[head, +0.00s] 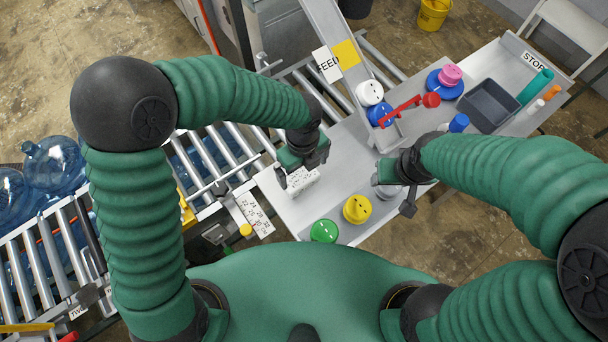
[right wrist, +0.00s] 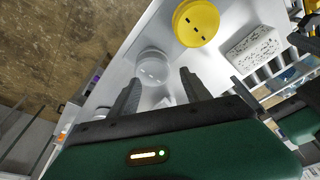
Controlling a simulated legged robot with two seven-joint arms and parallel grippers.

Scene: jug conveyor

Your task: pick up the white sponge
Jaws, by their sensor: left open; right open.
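The white sponge (head: 302,182), a pale speckled block, lies on the grey table. My left gripper (head: 303,167) is open above the sponge and covers part of it; I cannot tell whether it touches it. The sponge also shows whole in the right wrist view (right wrist: 253,52), with part of the left gripper beside it. My right gripper (head: 393,196) is open further right, over a pale grey round cap (head: 386,191). In the right wrist view that cap (right wrist: 153,66) lies beyond the open fingertips.
A yellow cap (head: 357,208) and a green cap (head: 324,231) lie near the table's front edge. A chute (head: 345,70) comes down at the back, with white and blue caps and a red bar at its end. A dark tray (head: 488,106) stands at the right. A roller conveyor (head: 215,160) runs along the left.

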